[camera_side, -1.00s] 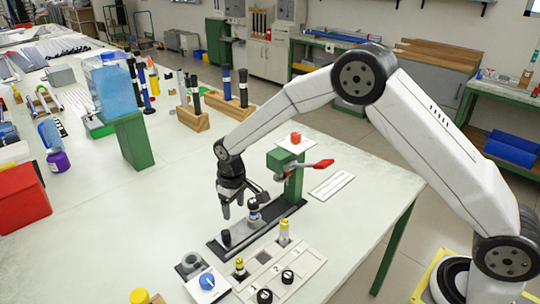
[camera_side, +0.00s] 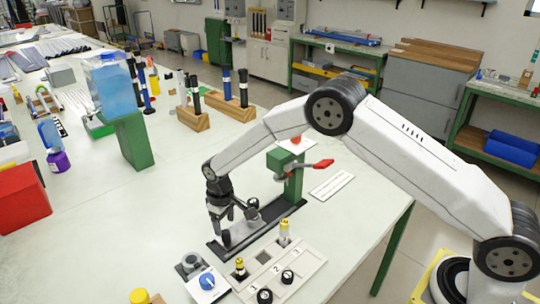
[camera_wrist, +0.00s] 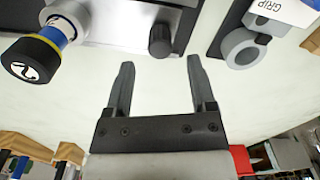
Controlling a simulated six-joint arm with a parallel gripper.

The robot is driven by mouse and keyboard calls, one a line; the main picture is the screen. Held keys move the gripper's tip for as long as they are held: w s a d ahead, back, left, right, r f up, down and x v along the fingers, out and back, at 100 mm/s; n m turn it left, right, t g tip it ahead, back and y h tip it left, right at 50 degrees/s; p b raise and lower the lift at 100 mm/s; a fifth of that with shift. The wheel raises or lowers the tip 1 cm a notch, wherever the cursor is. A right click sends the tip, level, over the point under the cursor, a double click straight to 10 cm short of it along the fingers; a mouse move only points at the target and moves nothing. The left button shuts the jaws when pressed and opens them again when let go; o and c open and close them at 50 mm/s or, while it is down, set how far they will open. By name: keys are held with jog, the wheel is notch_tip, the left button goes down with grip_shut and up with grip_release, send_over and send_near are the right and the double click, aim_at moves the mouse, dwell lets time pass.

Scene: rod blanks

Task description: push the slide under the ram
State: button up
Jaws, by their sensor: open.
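The green press (camera_side: 292,178) with a red lever (camera_side: 318,166) stands at the back end of a dark rail (camera_side: 275,222). A black knob (camera_side: 226,238) sits near the rail's front left end. In the wrist view the knob (camera_wrist: 160,42) is centred between the fingertips, just ahead of them. A blue-banded rod blank (camera_wrist: 62,30) with a black cap marked 2 stands to its left, short of the press. My gripper (camera_side: 220,229) is low over the rail's front end, open and empty. I cannot tell whether a finger touches the knob. The ram's underside is hidden.
A grey numbered tray (camera_side: 262,262) with yellow-topped and black-topped pieces lies in front of the rail.

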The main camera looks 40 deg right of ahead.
aim_at(225, 231)
jog(key=shift+f, duration=2.2)
grip_shut()
